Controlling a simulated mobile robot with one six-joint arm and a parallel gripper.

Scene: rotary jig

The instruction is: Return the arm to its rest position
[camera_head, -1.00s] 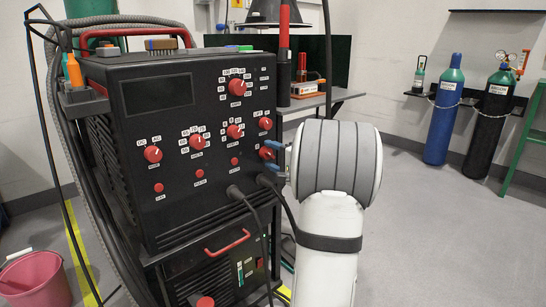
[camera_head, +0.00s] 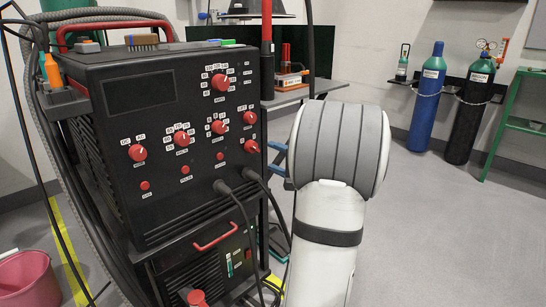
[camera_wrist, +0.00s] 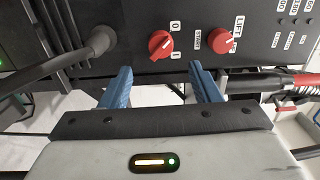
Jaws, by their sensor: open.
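My gripper (camera_wrist: 158,88) shows in the wrist view with two blue fingers apart and nothing between them. Beyond the fingertips is the black front panel of a welding machine (camera_wrist: 135,15), with a red 0/I knob (camera_wrist: 161,44) and a red knob labelled LIFT (camera_wrist: 221,40). The fingers appear apart from both knobs. In the head view my white and grey arm stands right of the welding machine (camera_head: 165,190). The blue fingertips (camera_head: 277,169) show only partly beside the machine's right edge; the rest of the gripper is hidden behind the arm.
Dark cables (camera_head: 236,215) plug into the machine's lower front. A workbench (camera_head: 325,88) stands behind. Blue (camera_head: 428,100) and black (camera_head: 470,115) gas cylinders stand at the right wall. A pink bucket (camera_head: 25,280) is at lower left. The floor (camera_head: 430,220) on the right is clear.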

